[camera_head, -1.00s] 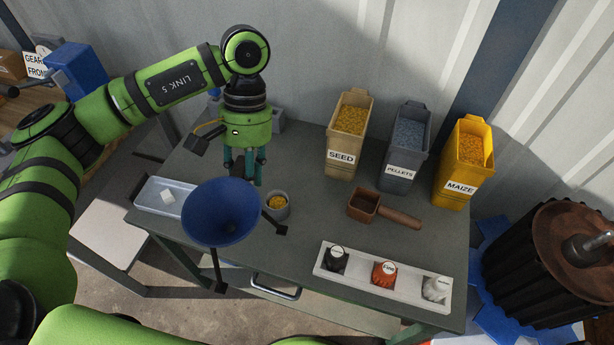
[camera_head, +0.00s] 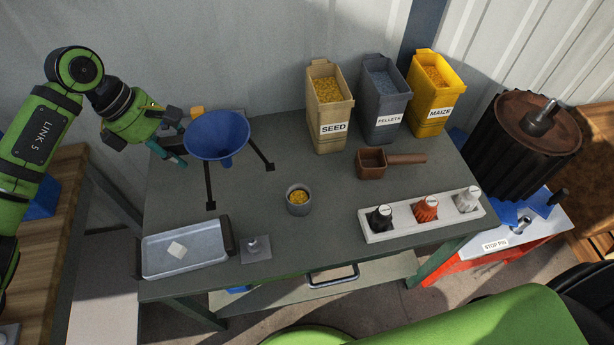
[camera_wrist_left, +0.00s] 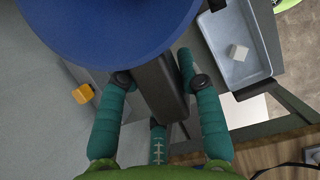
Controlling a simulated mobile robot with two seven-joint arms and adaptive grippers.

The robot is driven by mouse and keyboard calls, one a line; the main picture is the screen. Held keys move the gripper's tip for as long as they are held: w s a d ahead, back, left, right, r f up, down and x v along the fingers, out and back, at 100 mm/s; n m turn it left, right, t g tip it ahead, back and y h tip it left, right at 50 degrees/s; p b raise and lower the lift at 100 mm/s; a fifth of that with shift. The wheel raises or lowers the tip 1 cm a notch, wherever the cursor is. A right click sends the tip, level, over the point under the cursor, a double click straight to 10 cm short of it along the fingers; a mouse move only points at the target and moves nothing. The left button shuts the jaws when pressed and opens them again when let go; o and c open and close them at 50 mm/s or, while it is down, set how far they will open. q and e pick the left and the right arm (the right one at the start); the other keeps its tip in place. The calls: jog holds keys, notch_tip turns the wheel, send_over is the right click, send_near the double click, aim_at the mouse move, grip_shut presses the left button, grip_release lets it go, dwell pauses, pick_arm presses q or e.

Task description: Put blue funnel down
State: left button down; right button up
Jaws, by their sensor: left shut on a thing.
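The blue funnel (camera_head: 217,135) is upright at the back left of the grey table, its wide mouth facing up. Dark legs with square pads slope down from it; I cannot tell whether all pads touch the table. My left gripper (camera_head: 178,147) comes in from the left, beside the funnel. In the left wrist view its teal fingers (camera_wrist_left: 155,85) are shut around a dark bar below the funnel's blue rim (camera_wrist_left: 110,30). The far part of the funnel's stand is hidden. My right gripper is not in view.
A tray (camera_head: 160,268) with a white block and a small grey plate (camera_head: 256,249) lie in front. Seed (camera_head: 328,115), pellet and maize bins line the back.

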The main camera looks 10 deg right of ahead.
pick_arm(q)
jog(key=w+f+n+t+y+b, duration=0.1)
jog(key=w+n+t, duration=0.2)
jog(key=w+n, duration=0.4)
jog(key=s+a+f+n+p, duration=0.2)
jog(key=s+a+f+p, duration=0.2)
jog(key=a+f, duration=0.6)
jog(key=shift+s+a+f, duration=0.2)
jog(key=shift+s+f, duration=0.5)
jog(key=shift+f, duration=0.05)
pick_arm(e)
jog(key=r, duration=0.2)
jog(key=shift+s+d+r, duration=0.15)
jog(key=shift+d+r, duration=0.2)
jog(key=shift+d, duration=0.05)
pick_arm(q)
jog(key=c, duration=1.2)
grip_release()
jog(key=shift+f, duration=0.15)
jog(key=o, duration=0.4)
